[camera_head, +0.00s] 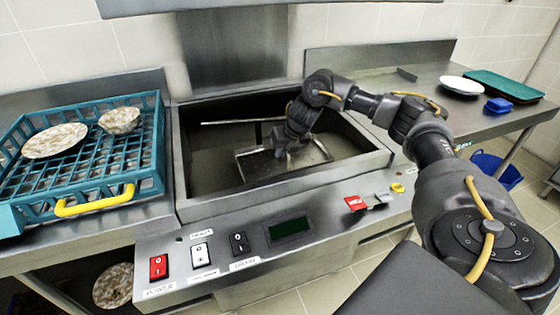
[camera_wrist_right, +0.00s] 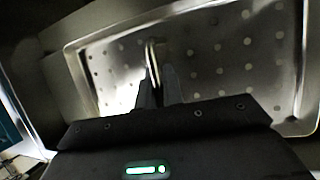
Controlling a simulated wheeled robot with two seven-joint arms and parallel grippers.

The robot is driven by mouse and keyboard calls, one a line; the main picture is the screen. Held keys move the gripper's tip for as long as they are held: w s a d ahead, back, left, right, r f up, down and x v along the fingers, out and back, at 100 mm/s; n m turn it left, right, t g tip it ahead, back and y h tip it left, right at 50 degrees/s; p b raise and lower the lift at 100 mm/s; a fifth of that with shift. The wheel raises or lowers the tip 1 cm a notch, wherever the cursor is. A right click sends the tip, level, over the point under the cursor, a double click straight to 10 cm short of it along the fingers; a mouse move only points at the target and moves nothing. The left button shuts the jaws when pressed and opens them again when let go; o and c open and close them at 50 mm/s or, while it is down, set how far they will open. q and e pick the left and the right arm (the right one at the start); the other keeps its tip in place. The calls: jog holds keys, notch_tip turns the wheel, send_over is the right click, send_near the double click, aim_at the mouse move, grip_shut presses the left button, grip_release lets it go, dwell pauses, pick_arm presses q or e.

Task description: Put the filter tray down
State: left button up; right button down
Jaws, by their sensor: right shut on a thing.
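The filter tray (camera_head: 312,153) is a shallow metal tray with a raised rim, inside the open basin of the machine (camera_head: 205,165). In the right wrist view the tray (camera_wrist_right: 215,60) shows a perforated floor and a small upright handle (camera_wrist_right: 153,55) in its middle. My right gripper (camera_head: 282,150) reaches down into the basin over the tray. In the wrist view its fingers (camera_wrist_right: 157,82) are shut on the handle. Whether the tray touches the basin floor I cannot tell. My left gripper is out of view.
A teal dish rack (camera_head: 150,150) with a plate (camera_head: 55,141) and a bowl (camera_head: 119,120) stands at left. A control panel with a red power switch (camera_head: 158,267) fronts the basin. At right, the counter holds a white plate (camera_head: 461,85), a blue item (camera_head: 499,105) and a green tray (camera_head: 510,88).

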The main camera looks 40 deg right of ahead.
aim_at(280, 160)
jog(key=shift+w+a+f, duration=0.1)
jog(key=shift+a+f, duration=0.1)
jog(key=f, duration=0.3)
jog(key=shift+w+f, duration=0.2)
jog(key=shift+f, duration=0.1)
jog(key=shift+a, duration=0.1)
jog(key=c, duration=2)
grip_release()
jog(key=shift+f, duration=0.15)
jog(key=o, duration=0.5)
jog(key=shift+c, duration=0.2)
